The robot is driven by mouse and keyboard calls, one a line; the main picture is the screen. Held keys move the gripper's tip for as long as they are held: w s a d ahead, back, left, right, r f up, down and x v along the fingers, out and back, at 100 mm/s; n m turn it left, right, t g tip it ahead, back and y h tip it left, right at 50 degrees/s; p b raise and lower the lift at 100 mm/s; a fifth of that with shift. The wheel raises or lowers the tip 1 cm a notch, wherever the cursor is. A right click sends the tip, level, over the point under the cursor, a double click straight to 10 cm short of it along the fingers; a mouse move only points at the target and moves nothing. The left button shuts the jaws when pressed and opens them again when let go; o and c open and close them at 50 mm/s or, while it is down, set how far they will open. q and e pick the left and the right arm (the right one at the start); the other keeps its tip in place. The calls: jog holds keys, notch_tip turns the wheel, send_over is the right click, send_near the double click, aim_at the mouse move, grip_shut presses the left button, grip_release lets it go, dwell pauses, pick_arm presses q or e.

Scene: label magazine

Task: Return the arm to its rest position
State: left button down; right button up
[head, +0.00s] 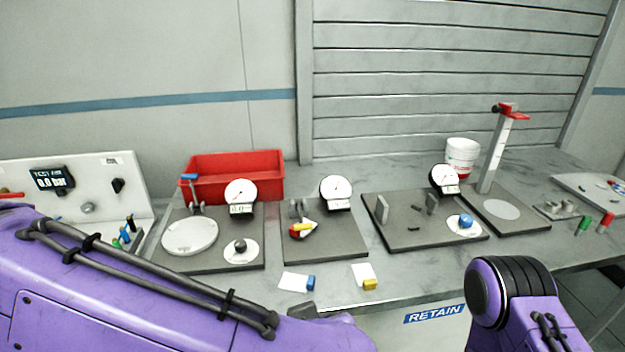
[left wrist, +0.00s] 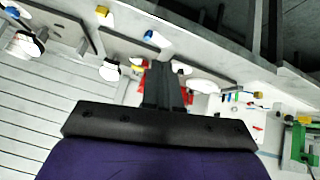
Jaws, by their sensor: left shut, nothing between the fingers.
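My left arm (head: 150,290) is purple and stretches across the lower left of the head view, in front of the bench. That view is turned over, with the bench edge running across the top. Part of my right arm (head: 515,300) shows at the lower right of the head view, and its gripper is out of the picture.
The grey bench (head: 335,285) carries several dial gauge fixtures, a red bin (head: 262,165), a white cup (head: 461,157) and a pressure panel (head: 85,185). Blue (head: 311,283) and yellow (head: 370,284) pieces lie near the front edge, beside a RETAIN label (head: 434,313).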

pick_arm(q)
jog(key=w+a+f+n+t, duration=0.2)
jog(key=w+f+n, duration=0.2)
jog(key=w+f, duration=0.25)
jog(key=w+a+f+n+b, duration=0.1)
jog(key=a+f, duration=0.3)
jog(key=f, duration=0.4)
jog(key=w+a+f+n, duration=0.1)
jog(key=a+f, duration=0.3)
jog(key=f, duration=0.3)
jog(key=s+a+f+m+g+y+b, duration=0.1)
jog(key=s+a+f+g, duration=0.5)
jog(key=s+a+f, duration=1.4)
jog(key=shift+s+f+m+g+y, duration=0.3)
jog(key=shift+s+m+g+y, duration=0.1)
jog(key=shift+m+y, duration=0.5)
